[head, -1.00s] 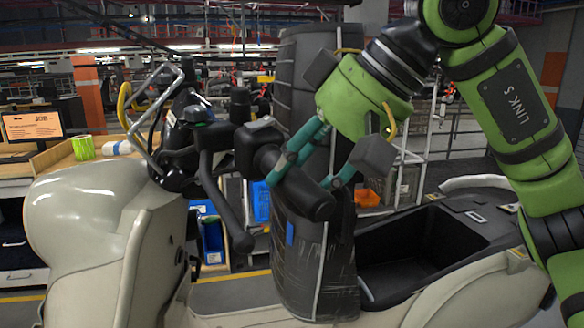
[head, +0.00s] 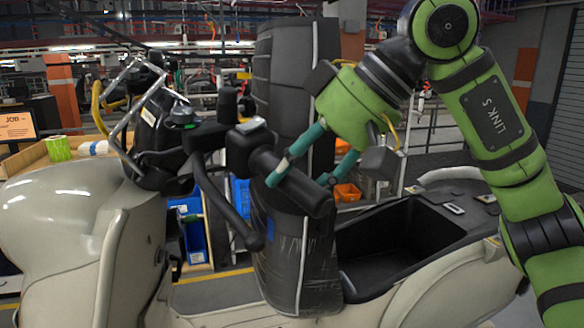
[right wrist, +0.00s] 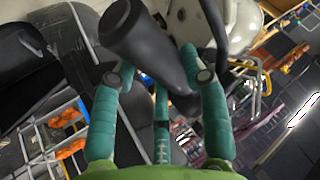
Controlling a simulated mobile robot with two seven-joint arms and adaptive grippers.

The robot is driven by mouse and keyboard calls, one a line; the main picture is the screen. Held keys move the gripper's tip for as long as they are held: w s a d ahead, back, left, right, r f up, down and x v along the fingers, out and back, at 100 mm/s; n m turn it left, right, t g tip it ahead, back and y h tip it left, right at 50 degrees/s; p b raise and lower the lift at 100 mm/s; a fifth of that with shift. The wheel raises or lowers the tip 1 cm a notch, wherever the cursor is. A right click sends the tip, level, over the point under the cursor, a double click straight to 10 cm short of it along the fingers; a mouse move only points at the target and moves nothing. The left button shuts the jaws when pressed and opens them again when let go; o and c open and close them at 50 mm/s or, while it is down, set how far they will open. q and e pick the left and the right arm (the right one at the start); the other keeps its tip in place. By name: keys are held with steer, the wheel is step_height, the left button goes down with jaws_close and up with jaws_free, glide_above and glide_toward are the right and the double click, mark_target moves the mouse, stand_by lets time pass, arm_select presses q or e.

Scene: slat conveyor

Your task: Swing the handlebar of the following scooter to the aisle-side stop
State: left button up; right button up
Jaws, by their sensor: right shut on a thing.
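The scooter (head: 55,225) has a cream body and stands across the head view with its front at the left. Its black handlebar (head: 210,137) has a thick black grip (head: 293,185) reaching towards me. My right gripper (head: 298,181) comes from above, and its teal fingers are shut around this grip. In the right wrist view the grip (right wrist: 140,45) runs between the teal fingers of the gripper (right wrist: 160,85). The fingers partly hide the grip in the head view. My left gripper is not in view.
A tall dark wrapped column-like thing (head: 285,75) stands behind the handlebar. The scooter has an open black compartment (head: 400,245) at the right. A wooden bench (head: 40,160) with a green roll (head: 58,149) and blue bins (head: 192,237) stand behind the scooter.

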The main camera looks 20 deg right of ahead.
steer(key=shift+f, duration=0.25)
steer(key=shift+w+d+f+n, duration=0.2)
steer(key=shift+w+d, duration=0.1)
steer(key=shift+d, duration=0.15)
steer(key=shift+w+d+f+n, duration=0.2)
steer(key=shift+w+d, duration=0.1)
steer(key=shift+d, duration=0.1)
steer(key=o, duration=0.8)
steer(key=shift+w+d+f, duration=0.1)
steer(key=shift+w+d, duration=0.05)
steer(key=shift+d, duration=0.05)
steer(key=o, duration=0.4)
steer(key=shift+o, duration=0.2)
steer(key=shift+w+a, duration=0.1)
steer(key=shift+w, duration=0.1)
